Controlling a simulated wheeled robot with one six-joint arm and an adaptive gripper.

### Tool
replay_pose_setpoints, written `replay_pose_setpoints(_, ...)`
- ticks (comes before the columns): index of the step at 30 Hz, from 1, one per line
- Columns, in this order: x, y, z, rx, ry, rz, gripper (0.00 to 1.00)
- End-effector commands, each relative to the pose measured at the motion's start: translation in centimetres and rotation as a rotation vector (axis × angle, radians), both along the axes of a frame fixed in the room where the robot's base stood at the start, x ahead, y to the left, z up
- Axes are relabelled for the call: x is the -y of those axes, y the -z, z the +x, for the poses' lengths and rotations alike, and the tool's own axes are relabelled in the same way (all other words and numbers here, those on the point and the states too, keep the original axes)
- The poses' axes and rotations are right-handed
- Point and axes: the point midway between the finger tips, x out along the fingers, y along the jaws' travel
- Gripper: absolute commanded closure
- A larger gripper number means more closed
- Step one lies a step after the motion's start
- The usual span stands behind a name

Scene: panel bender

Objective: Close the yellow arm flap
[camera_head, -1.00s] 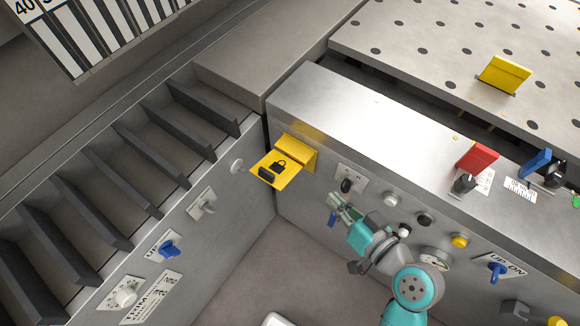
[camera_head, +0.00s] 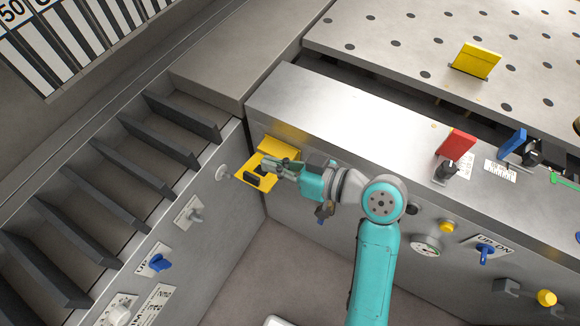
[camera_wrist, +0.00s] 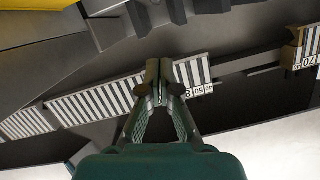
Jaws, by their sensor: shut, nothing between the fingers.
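The yellow arm flap (camera_head: 266,184) sticks out, folded open, from the front of the grey machine near the inner corner. Its yellow mount (camera_head: 279,147) is behind it on the panel. A dark block shows on the flap; its lock mark is mostly hidden. My gripper (camera_head: 268,164) is shut and empty, and its fingers overlap the flap in the head view. I cannot tell whether they touch it. The wrist view shows the shut fingers (camera_wrist: 160,75), and a yellow surface (camera_wrist: 35,12) at the upper left that I cannot identify for sure.
The floor (camera_head: 285,250) below the corner is clear.

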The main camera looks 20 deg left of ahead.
Motion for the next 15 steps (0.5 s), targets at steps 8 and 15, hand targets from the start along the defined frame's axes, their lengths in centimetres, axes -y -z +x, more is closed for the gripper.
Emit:
replay_pose_setpoints(8, -3.5, 2.2, -0.4, -0.005, 0.0, -0.002, 1.0)
replay_pose_setpoints(15, -3.6, 4.4, -0.9, -0.002, 0.0, 0.0, 1.0)
